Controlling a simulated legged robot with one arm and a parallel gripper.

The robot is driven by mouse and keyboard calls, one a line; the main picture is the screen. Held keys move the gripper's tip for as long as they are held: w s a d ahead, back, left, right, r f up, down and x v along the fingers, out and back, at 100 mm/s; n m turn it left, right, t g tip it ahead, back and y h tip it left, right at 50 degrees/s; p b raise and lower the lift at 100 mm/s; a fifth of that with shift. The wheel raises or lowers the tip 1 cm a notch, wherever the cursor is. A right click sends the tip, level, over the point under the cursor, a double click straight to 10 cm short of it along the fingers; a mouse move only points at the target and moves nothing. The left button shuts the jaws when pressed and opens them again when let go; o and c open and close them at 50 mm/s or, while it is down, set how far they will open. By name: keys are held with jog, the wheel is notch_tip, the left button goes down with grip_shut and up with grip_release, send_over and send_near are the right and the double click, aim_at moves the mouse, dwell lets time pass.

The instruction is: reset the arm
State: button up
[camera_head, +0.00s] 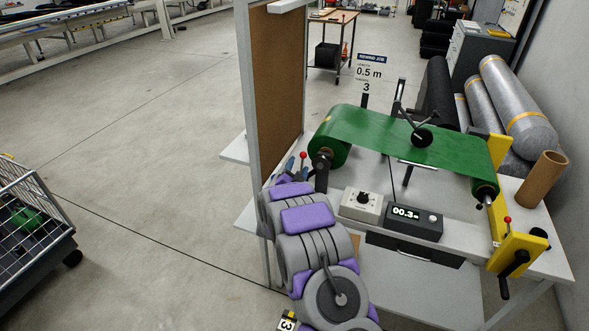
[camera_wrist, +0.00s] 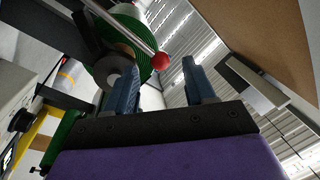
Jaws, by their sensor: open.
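My arm, grey with purple pads, rises from the bottom middle of the head view and reaches up to the left end of the workbench (camera_head: 515,262). My gripper (camera_head: 294,166) is partly hidden there behind its own purple pad, beside the red-knobbed lever (camera_head: 303,156). In the wrist view my gripper (camera_wrist: 162,75) shows two blue fingers spread apart with nothing held between them. The lever's red ball (camera_wrist: 160,61) appears between the fingers in that view; I cannot tell whether they touch it.
A green sheet (camera_head: 390,132) spans two rollers on the bench. A white dial box (camera_head: 361,205) and a black display (camera_head: 413,221) reading 00.3 stand in front. A corkboard partition (camera_head: 276,80) rises close left of my gripper. Open floor lies left; a wire cart (camera_head: 35,215) stands there.

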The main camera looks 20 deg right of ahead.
jog(key=shift+d, duration=0.55)
jog(key=s+a+r+n+g+y, duration=0.35)
jog(key=a+r+y, duration=0.2)
jog(key=a, duration=0.25)
jog(key=s+a+r+n+g+y, duration=0.2)
jog(key=s+a+n, duration=0.1)
jog(key=s, duration=0.5)
jog(key=s+a+r+n+g+y, duration=0.2)
jog(key=s+a+g+y, duration=0.1)
jog(key=s, duration=0.5)
jog(key=s+d+n+g, duration=0.1)
jog(key=s+g, duration=0.2)
jog(key=s, duration=1.1)
jog(key=s+d+r+n+g, duration=0.1)
jog(key=s+d+n+g, duration=0.1)
jog(key=s, duration=1.2)
jog(key=s+d+r+n+g+h, duration=0.1)
jog(key=s+g, duration=0.4)
jog(key=s, duration=0.9)
jog(key=shift+d+r+n, duration=0.25)
jog(key=shift+d+n, duration=0.25)
jog(key=shift+n, duration=0.05)
